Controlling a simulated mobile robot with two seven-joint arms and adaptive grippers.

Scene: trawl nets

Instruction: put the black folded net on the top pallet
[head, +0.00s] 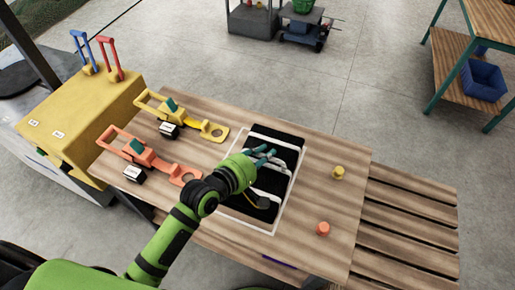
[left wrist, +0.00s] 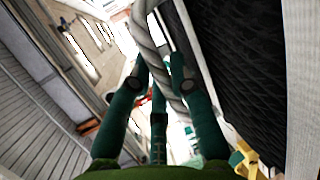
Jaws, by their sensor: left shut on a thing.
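The black folded net (head: 277,150) lies on the wooden table inside a white outline, with pale bands across it. My left gripper (head: 265,155) is over the middle of the net, hiding part of it. In the left wrist view the gripper's green fingers (left wrist: 160,80) are shut around a thick grey twisted rope (left wrist: 146,38), which looks like part of the net; the net's black mesh (left wrist: 240,60) fills the right side. A slatted wooden pallet (head: 408,236) is at the right, beside the table. My right gripper is not in view.
Yellow (head: 183,116) and orange (head: 150,158) clamp-like tools lie left of the net. A yellow knob (head: 338,172) and an orange knob (head: 322,229) stand between net and pallet. A yellow box with levers (head: 75,125) is at far left. The pallet slats look bare.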

